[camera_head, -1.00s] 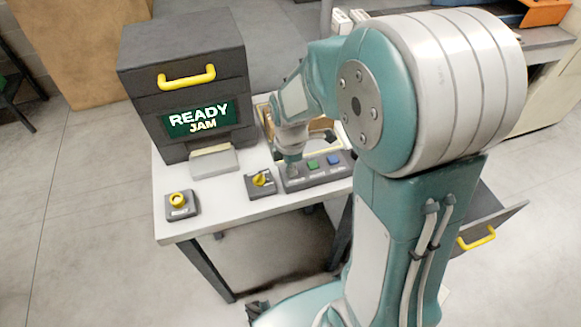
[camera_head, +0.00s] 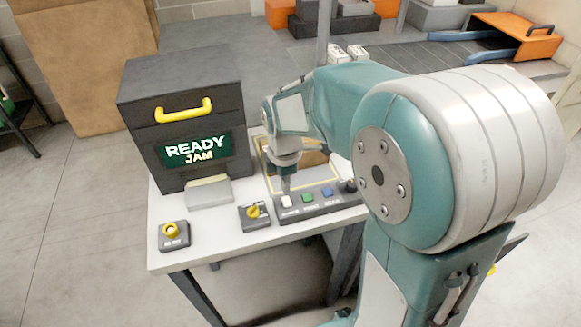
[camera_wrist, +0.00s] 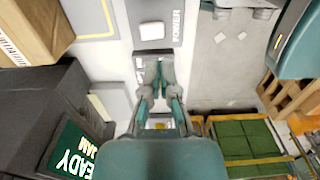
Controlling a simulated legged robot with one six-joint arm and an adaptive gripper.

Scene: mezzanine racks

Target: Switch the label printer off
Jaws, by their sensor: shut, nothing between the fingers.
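The label printer (camera_head: 187,110) is a dark box with a yellow handle and a lit green screen (camera_head: 195,150) reading READY JAM. A grey control panel (camera_head: 316,206) in front of it on the table carries white, green and blue buttons and a dark knob. The white button (camera_head: 287,202) also shows in the wrist view (camera_wrist: 152,31), beside the word POWER. My gripper (camera_head: 287,188) is shut and empty, pointing down close to the white button. In the wrist view my fingertips (camera_wrist: 155,64) appear just below that button; contact cannot be told.
A rotary switch with a yellow knob (camera_head: 255,212) sits left of the panel. A yellow push button box (camera_head: 173,236) stands near the table's front left corner. A cardboard box (camera_wrist: 30,32) lies behind the panel. A conveyor (camera_head: 440,70) runs at the back right.

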